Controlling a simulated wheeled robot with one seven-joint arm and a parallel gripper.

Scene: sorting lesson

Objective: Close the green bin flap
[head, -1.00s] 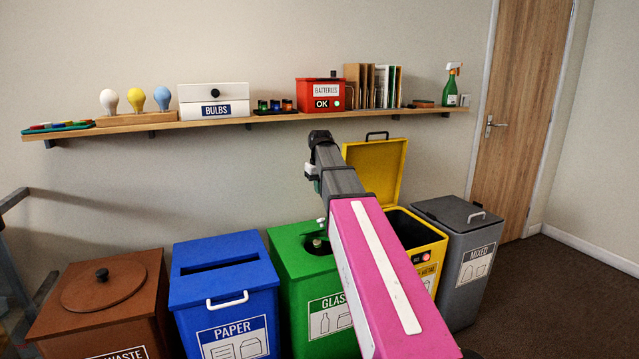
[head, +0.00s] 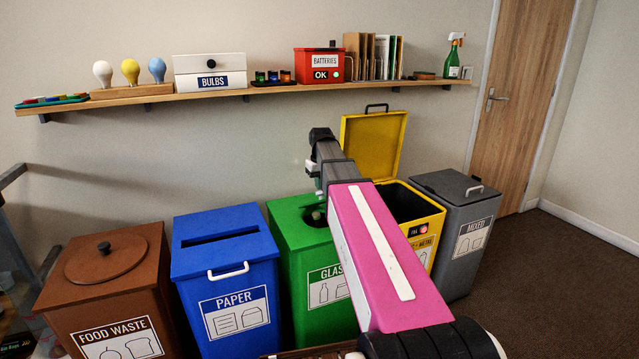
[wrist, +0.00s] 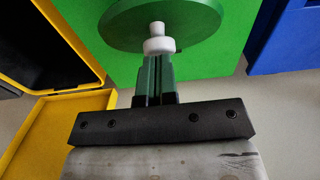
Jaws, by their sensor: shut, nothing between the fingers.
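The green bin (head: 301,255) stands between the blue and yellow bins. In the head view a dark round patch shows in its top, partly hidden by my arm. In the wrist view the flap, a darker green round disc (wrist: 165,14), lies against the bin's bright green lid (wrist: 85,30). I cannot tell how far it is open. My gripper (wrist: 158,60) is shut and empty, its fingers pointing at the disc's near edge. A white stepped piece (wrist: 157,30) shows at the fingertips, in front of the disc. I cannot tell whether the fingers touch the disc.
The yellow bin (head: 431,229) has its lid (head: 374,145) raised, close beside my arm. The blue bin (head: 226,262), brown bin (head: 106,303) and grey bin (head: 468,228) stand in the row. A shelf (head: 215,92) with several items runs along the wall. Free floor lies at the right.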

